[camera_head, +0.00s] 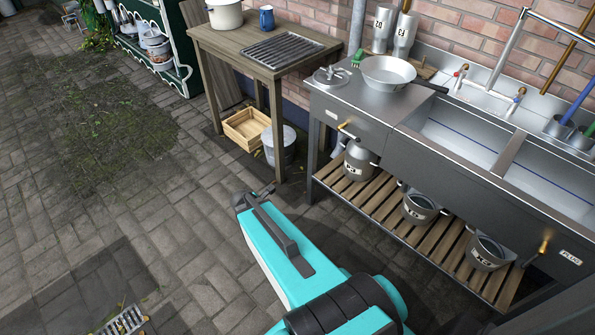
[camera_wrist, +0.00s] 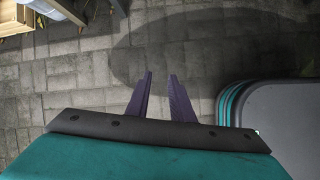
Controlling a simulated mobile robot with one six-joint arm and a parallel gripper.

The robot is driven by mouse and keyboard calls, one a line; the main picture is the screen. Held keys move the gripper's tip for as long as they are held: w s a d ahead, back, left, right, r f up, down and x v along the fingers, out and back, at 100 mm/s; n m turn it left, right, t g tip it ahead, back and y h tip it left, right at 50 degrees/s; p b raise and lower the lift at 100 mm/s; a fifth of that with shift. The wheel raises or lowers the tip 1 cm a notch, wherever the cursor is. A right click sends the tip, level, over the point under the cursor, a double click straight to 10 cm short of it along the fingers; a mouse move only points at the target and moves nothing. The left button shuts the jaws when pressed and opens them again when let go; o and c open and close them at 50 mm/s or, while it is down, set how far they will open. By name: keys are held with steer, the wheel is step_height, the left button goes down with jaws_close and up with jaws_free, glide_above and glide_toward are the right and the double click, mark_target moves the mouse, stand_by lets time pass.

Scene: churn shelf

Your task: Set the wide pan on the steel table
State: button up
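The wide pan (camera_head: 388,72), a shallow pale metal pan with a dark handle pointing right, sits upright on the steel table (camera_head: 350,102), on the flat top left of the sink basins. My gripper (camera_wrist: 161,75) shows in the wrist view as two dark purple fingers, apart with nothing between them, over bare paving. In the head view my arm reaches toward the left, low in front of the tables and well away from the pan. The fingers cannot be made out there.
A wooden table (camera_head: 210,38) holds a white pot (camera_head: 224,16), a blue mug (camera_head: 266,18) and a dark grate. A wooden crate (camera_head: 246,130) and a bucket stand beneath. A slatted shelf (camera_head: 378,205) under the sinks holds metal cans. Paving at left is clear.

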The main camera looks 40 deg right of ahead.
steer(key=s+a+f+m+g+y, duration=0.1)
steer(key=s+a+f+m+g, duration=0.1)
steer(key=s+a+f+m, duration=0.2)
steer(key=s+a+f+m+g+y+b, duration=0.1)
steer(key=s+a+f+m, duration=0.3)
steer(key=s+a, duration=0.6)
steer(key=s+a+f+m+g+y+b, duration=0.1)
steer(key=s+a+f+m+g+y, duration=0.1)
steer(key=s+a+f+m, duration=0.3)
steer(key=shift+s+a+m+g+y, duration=0.4)
steer(key=shift+s+a+m+y, duration=0.2)
steer(key=shift+s+a+m, duration=0.95)
steer(key=shift+s+d, duration=0.1)
steer(key=shift+o, duration=1.3)
